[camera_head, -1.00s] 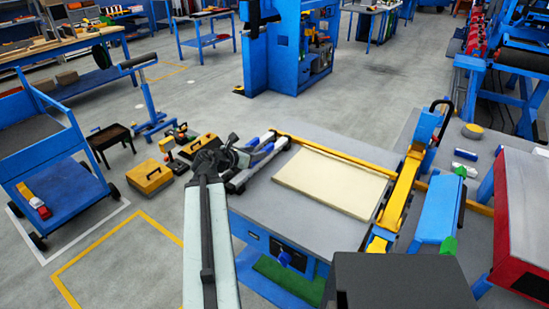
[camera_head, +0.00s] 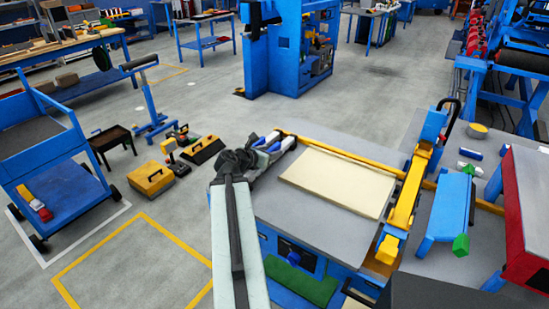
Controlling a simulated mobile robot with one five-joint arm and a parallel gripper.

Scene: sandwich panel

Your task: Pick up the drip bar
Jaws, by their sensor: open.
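I cannot tell for certain which part is the drip bar. A long thin yellow bar (camera_head: 340,154) runs along the far edge of the grey worktable (camera_head: 290,228), behind a cream panel (camera_head: 338,182). A thicker yellow beam (camera_head: 408,190) crosses the table to the right of the panel. My arm rises from the bottom of the view to a dark wrist left of the panel. My gripper (camera_head: 272,150) is small and partly hidden by the wrist, near the table's far left corner. It looks open and empty, with blue and white parts around its fingers.
A blue unit (camera_head: 447,212) and a red machine (camera_head: 527,215) stand at right. Yellow cases (camera_head: 152,178) and a blue cart (camera_head: 45,165) are on the floor at left.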

